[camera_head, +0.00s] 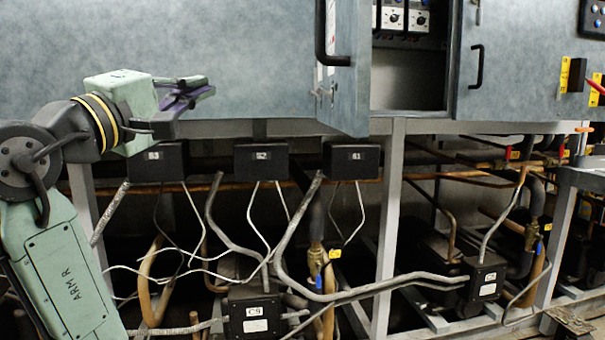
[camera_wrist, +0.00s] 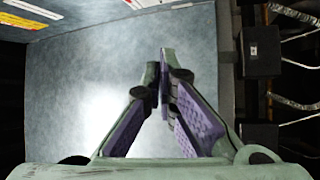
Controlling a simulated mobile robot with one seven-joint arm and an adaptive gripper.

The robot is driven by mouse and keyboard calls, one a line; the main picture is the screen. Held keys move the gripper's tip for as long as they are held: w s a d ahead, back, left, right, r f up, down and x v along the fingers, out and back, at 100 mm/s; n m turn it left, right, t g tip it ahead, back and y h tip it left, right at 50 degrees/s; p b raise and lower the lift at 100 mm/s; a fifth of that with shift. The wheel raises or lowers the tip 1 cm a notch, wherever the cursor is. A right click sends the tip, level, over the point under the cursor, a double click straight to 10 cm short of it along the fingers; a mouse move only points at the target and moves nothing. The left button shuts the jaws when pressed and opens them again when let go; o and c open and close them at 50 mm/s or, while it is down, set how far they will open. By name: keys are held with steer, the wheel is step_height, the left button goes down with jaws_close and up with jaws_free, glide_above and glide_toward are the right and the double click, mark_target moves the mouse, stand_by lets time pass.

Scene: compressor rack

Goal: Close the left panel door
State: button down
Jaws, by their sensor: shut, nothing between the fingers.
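The left panel door (camera_head: 350,85) stands open, swung out from the cabinet and seen at a steep angle in the head view. Its black handle (camera_head: 321,40) is on its left side. The cabinet opening (camera_head: 408,80) shows to its right, with dials inside. My gripper (camera_head: 208,90) is left of the door, in front of the grey-blue cabinet front, apart from the handle. In the wrist view, its purple-padded fingers (camera_wrist: 165,55) come together at the tips with nothing between them. A grey-blue panel surface (camera_wrist: 80,75) fills the background there.
A second door (camera_head: 500,75) with a black handle is right of the opening. Black boxes (camera_head: 261,160) with hanging cables sit below the cabinet. Grey posts (camera_head: 389,220), pipes and conduits fill the space beneath. The space between my gripper and the door looks clear.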

steer(key=s+d+f+g+h+b, duration=0.1)
steer(key=d+f+g+h+b, duration=0.15)
steer(key=d+f+g, duration=0.35)
steer(key=p, duration=0.2)
glide_toward(332, 117)
steer(key=w+d, duration=0.1)
steer(key=w, duration=0.3)
steer(key=shift+s+d+f+m+t, duration=0.1)
steer(key=shift+d+f+m+t, duration=0.1)
steer(key=shift+d, duration=0.25)
steer(key=shift+d+f+m+t, duration=0.1)
steer(key=shift+d+f+t, duration=0.1)
steer(key=shift+d, duration=0.3)
steer(key=shift+d, duration=0.1)
